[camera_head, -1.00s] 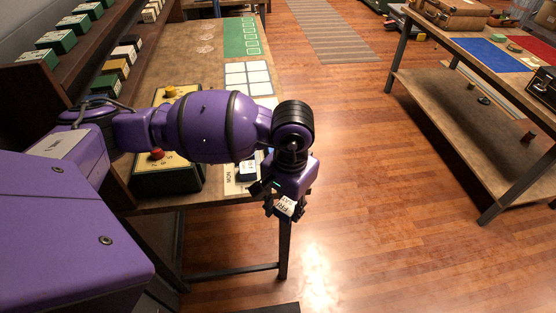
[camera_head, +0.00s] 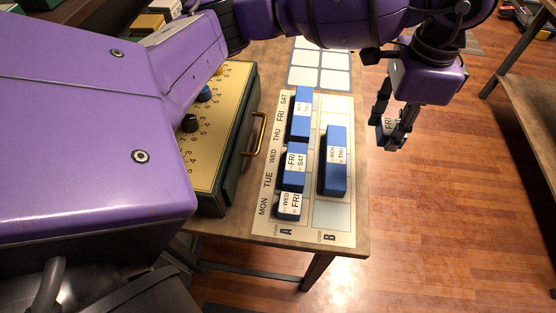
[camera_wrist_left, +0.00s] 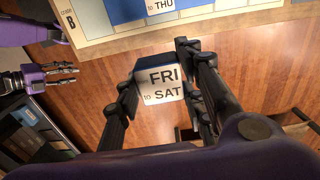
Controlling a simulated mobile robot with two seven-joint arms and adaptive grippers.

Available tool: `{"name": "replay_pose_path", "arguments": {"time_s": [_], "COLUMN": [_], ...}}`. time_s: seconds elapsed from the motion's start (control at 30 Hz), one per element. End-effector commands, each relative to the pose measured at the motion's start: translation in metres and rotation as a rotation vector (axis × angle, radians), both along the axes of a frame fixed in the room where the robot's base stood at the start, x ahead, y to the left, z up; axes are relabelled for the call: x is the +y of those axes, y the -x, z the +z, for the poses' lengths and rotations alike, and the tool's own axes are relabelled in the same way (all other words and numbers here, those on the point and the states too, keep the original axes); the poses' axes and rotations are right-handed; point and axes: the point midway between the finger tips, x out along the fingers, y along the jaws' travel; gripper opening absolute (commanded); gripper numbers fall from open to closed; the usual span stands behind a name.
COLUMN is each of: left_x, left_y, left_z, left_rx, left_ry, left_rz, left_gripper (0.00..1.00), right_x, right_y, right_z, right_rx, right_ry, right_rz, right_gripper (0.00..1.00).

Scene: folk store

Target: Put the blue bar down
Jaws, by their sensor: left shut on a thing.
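My left gripper (camera_head: 392,128) is shut on a small bar with a white end label (camera_head: 389,126). In the left wrist view the label reads FRI to SAT (camera_wrist_left: 160,83), and a little of its dark blue body shows above. The gripper holds it over the floor, just right of the table edge. The day board (camera_head: 264,228) lies on the table, with columns A and B. Several blue bars lie on it: three in column A, including WED to FRI (camera_head: 290,204), and MON to THU (camera_head: 334,165) in column B. My right gripper (camera_wrist_left: 68,71) shows at the left of the wrist view.
A dark green box (camera_head: 236,165) with a gold face, knobs and a brass handle stands left of the board. A white-celled sheet (camera_head: 320,70) lies behind it. Open wooden floor (camera_head: 440,230) lies right of the table. Column B has free cells at its near and far ends.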

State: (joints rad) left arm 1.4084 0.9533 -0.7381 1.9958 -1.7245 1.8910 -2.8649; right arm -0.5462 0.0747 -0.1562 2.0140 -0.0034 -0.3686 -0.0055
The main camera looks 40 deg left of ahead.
Motion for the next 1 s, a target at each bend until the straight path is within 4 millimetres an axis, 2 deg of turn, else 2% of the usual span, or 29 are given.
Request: {"name": "replay_pose_path", "arguments": {"time_s": [0.07,0.17,0.47,0.6,0.7,0.93,1.0], "left_x": [-0.001,0.000,0.002,0.003,0.003,0.003,0.003], "left_y": [0.004,0.020,0.094,0.116,0.127,0.140,0.141], "left_z": [0.001,-0.003,-0.033,-0.064,-0.078,-0.096,-0.107], "left_rx": [-0.001,0.000,-0.002,0.002,0.001,0.002,0.002], "left_ry": [0.000,0.000,0.003,0.002,0.002,0.001,0.002], "left_rz": [-0.014,-0.018,-0.015,-0.012,-0.012,-0.012,-0.009], "left_gripper": [0.12,0.12,0.12,0.12,0.12,0.12,0.12], "right_x": [-0.001,-0.002,-0.007,-0.004,-0.002,0.001,0.002], "right_y": [0.001,0.000,-0.008,-0.007,-0.006,-0.008,-0.008], "right_z": [0.001,0.008,0.040,0.041,0.041,0.044,0.044], "right_rx": [0.001,-0.002,-0.033,-0.029,-0.023,-0.025,-0.024], "right_ry": [0.002,0.002,0.001,-0.004,-0.007,-0.012,-0.012], "right_rz": [-0.001,-0.005,-0.017,-0.015,-0.013,-0.006,-0.005], "right_gripper": [0.40,0.40,0.40,0.40,0.40,0.40,0.40]}}
